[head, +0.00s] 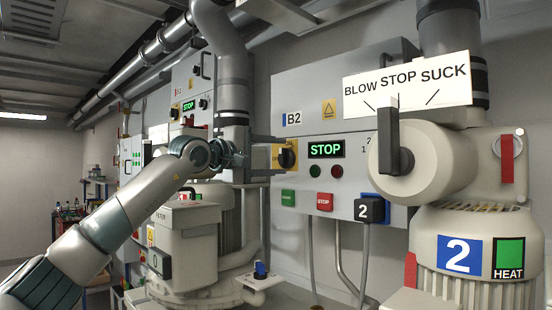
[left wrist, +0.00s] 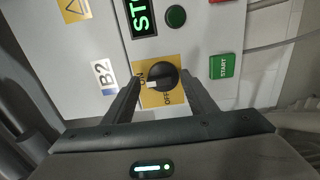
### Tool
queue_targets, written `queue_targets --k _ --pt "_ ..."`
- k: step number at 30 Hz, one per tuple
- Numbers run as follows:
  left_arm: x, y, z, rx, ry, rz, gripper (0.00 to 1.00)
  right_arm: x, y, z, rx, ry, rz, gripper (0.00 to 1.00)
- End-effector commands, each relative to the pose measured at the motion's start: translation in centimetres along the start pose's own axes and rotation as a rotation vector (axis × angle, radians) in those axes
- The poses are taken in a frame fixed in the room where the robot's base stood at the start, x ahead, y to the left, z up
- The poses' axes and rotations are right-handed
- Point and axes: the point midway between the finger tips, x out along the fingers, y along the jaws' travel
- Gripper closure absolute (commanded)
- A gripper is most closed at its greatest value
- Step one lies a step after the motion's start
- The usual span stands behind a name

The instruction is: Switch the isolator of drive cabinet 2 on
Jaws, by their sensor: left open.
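Cabinet B2 (head: 335,90) is a grey box on the wall with a green-lit STOP display (head: 326,150). Its isolator is a black round knob (head: 288,157) on a yellow plate at the cabinet's lower left. In the left wrist view the knob (left wrist: 157,79) shows a white mark near the ON and OFF lettering; I cannot tell surely which word it points to. My left gripper (head: 272,155) is open in front of the plate. In the left wrist view its two fingers (left wrist: 160,88) stand on either side of the knob, apart from it as far as I see. My right gripper is out of view.
Green START (head: 288,196) and red STOP (head: 325,201) buttons sit below the display. A blower with a black lever (head: 389,140) and a BLOW STOP SUCK sign (head: 408,88) stands at the right. Cabinet B1 (head: 190,90) and a filter unit (head: 186,240) are at the left.

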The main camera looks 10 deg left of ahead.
Motion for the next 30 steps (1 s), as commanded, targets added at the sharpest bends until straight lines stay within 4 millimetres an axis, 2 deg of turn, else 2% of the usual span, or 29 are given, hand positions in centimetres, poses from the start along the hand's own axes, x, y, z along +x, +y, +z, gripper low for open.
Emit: queue_targets --k 8,22,25,30 --pt "-2.8 -0.3 -0.1 0.001 0.001 0.003 0.48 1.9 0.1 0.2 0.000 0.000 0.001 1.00" --pt "-12.1 -0.4 0.0 0.002 0.001 0.002 0.48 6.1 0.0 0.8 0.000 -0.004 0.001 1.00" --pt "-13.9 -0.3 0.0 0.002 0.001 0.002 0.48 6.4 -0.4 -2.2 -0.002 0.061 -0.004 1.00" --pt "-15.8 -0.2 0.0 0.000 0.000 0.000 0.48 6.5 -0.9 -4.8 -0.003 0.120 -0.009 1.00"
